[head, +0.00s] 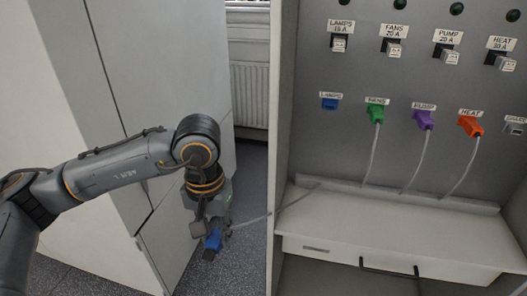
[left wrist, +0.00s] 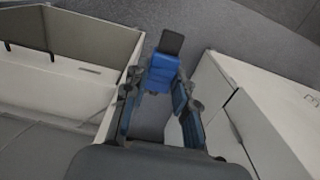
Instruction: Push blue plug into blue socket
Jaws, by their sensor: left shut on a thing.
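The blue plug (head: 213,241) is held in my left gripper (head: 211,232), to the left of the panel cabinet and clear of it. In the left wrist view the blue plug (left wrist: 163,75) sits between the fingertips of my left gripper (left wrist: 160,95), its dark end pointing away from the hand. A pale cable runs from the plug toward the cabinet shelf. The blue socket (head: 329,103) is on the panel under the LAMPS label, at the left end of the lower row, with nothing in it. My right gripper is not in view.
Green (head: 376,114), purple (head: 423,120) and orange (head: 470,126) plugs sit in the sockets beside the blue one, their cables hanging to the shelf (head: 400,215). The cabinet's side wall (head: 283,130) stands between the gripper and panel. A white cupboard (head: 130,90) is at left.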

